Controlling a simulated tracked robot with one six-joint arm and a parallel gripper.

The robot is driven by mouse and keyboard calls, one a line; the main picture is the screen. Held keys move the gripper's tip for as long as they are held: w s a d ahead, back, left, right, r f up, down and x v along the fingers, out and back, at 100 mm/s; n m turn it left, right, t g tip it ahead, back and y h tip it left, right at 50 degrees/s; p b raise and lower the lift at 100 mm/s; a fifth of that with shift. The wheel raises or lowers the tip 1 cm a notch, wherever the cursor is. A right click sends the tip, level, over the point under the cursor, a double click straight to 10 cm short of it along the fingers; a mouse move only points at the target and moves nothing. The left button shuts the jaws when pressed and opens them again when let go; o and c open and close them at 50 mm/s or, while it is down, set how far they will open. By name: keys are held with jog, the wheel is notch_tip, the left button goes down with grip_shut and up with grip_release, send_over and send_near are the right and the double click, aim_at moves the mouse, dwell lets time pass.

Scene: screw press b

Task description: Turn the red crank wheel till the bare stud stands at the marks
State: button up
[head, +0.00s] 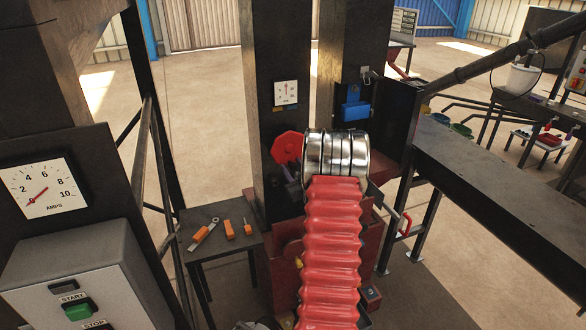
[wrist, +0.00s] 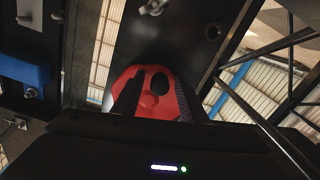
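The red crank wheel (head: 288,146) is on the front of the dark press column, left of my silver wrist in the head view. In the wrist view the wheel (wrist: 135,78) is a red many-sided disc with a round red boss and a dark oval spot. I cannot tell whether that spot is a stud or a hole. My gripper (wrist: 158,77) faces the wheel with its two dark fingers apart, one at each side of the dark spot. Contact with the wheel cannot be told. In the head view my wrist mostly hides the gripper. I cannot make out the marks.
A small dark table (head: 220,239) with orange-handled tools stands left of the press. A dial gauge (head: 286,94) is above the wheel, and a blue padlock-like box (head: 354,110) hangs to its right. A grey START/STOP box (head: 75,270) is at front left.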

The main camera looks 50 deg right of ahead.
grip_shut()
dwell(0.5)
